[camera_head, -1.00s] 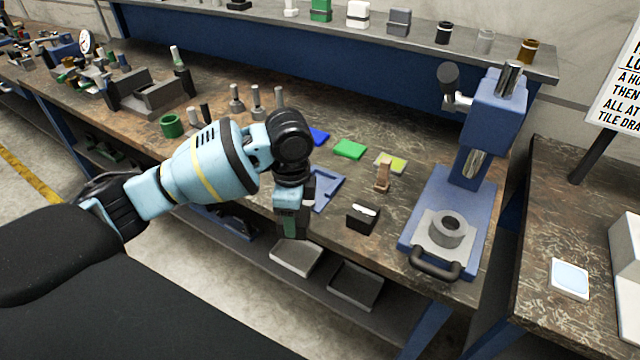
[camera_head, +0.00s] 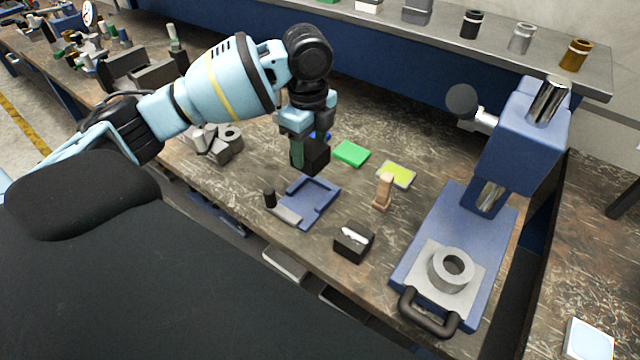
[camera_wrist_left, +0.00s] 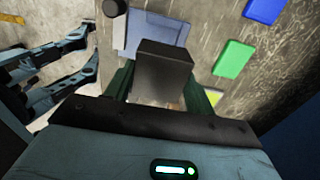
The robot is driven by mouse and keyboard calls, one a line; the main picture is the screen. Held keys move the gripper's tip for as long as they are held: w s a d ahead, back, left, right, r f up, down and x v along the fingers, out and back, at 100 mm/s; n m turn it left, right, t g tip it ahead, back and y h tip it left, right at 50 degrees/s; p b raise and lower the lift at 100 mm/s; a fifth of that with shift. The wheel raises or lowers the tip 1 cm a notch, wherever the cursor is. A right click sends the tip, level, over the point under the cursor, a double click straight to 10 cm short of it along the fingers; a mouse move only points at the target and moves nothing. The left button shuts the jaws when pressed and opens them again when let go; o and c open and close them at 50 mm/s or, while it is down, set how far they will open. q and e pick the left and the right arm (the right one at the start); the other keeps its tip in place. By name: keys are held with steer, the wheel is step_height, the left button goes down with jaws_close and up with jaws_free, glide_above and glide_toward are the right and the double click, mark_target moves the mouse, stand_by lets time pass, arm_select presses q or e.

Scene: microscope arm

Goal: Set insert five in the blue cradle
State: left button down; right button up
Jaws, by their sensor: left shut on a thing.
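The blue cradle (camera_head: 322,187) lies on the bench, a flat frame with a recess and a black knob at its left end. It also shows in the left wrist view (camera_wrist_left: 133,28). My left gripper (camera_head: 308,150) is shut on a dark block (camera_head: 317,157), behind the cradle in the head view. In the left wrist view the block (camera_wrist_left: 165,68) sits between the green fingers and covers part of the cradle. I see no number on the block, so I cannot tell if it is insert five. My right gripper is not in view.
A green tile (camera_head: 351,153), a yellow tile (camera_head: 396,174), a wooden piece (camera_head: 383,192) and a black box (camera_head: 354,241) lie right of the cradle. A blue press (camera_head: 480,220) stands farther right. Grey metal parts (camera_head: 215,143) are at left.

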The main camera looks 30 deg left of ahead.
arm_select(q)
steer(key=shift+s+f, duration=0.1)
steer(key=shift+f, duration=2.15)
steer(key=shift+f, duration=0.15)
glide_above(311, 195)
steer(key=shift+f, duration=2.35)
steer(key=shift+f, duration=0.1)
steer(key=c, duration=0.5)
jaws_free()
steer(key=shift+f+b, duration=0.15)
steer(key=shift+b, duration=0.15)
step_height(311, 195, up, 12)
steer(key=shift+r+p, duration=0.1)
steer(key=shift+p, duration=0.35)
